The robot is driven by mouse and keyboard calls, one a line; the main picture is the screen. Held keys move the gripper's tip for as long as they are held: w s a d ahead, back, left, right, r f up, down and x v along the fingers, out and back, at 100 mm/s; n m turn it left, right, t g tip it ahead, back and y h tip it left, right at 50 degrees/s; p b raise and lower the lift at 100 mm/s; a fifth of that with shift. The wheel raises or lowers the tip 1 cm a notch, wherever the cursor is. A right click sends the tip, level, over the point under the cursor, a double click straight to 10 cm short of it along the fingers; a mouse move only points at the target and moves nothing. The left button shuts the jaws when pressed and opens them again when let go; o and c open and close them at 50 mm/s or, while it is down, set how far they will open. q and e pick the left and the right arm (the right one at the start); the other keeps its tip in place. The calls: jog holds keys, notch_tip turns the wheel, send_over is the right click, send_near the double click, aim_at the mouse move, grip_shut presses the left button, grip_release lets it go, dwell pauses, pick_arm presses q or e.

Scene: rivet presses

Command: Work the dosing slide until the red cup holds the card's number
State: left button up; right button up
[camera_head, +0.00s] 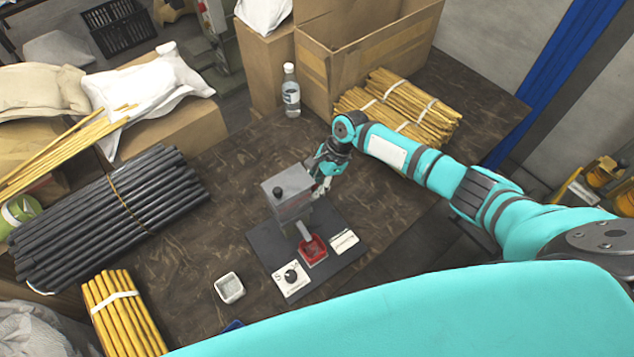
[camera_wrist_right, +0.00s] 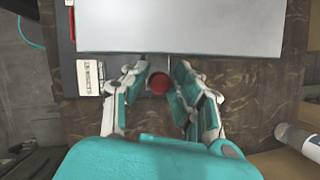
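The grey dosing box (camera_head: 288,195) stands on a dark base plate (camera_head: 265,246) on the table. A chute (camera_head: 304,232) slopes from its front to the red cup (camera_head: 313,250), whose contents I cannot make out. A white card (camera_head: 343,241) lies right of the cup, its writing too small to read. In the wrist view, a round red knob (camera_wrist_right: 159,84) sticks out by the box (camera_wrist_right: 170,28). My right gripper (camera_head: 321,183) is at the box's right side; its fingers (camera_wrist_right: 160,80) are open on both sides of the knob, with small gaps. My left gripper is out of view.
A plate with a black dial (camera_head: 291,279) sits left of the cup. A small white container (camera_head: 229,288) stands farther left. Black rods (camera_head: 110,215), yellow rods (camera_head: 400,108), a bottle (camera_head: 290,90) and a cardboard box (camera_head: 350,55) surround the clear table area.

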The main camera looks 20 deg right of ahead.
jog(key=shift+o, duration=1.1)
jog(key=shift+a, duration=0.1)
jog(key=shift+o, duration=0.4)
jog(key=shift+a, duration=0.15)
jog(key=shift+d+r, duration=0.15)
jog(key=shift+d, duration=0.05)
jog(key=shift+d+r, duration=0.2)
jog(key=shift+r, duration=0.15)
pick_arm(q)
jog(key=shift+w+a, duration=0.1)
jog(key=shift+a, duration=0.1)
pick_arm(e)
jog(key=v, duration=1)
jog(key=shift+r, duration=0.5)
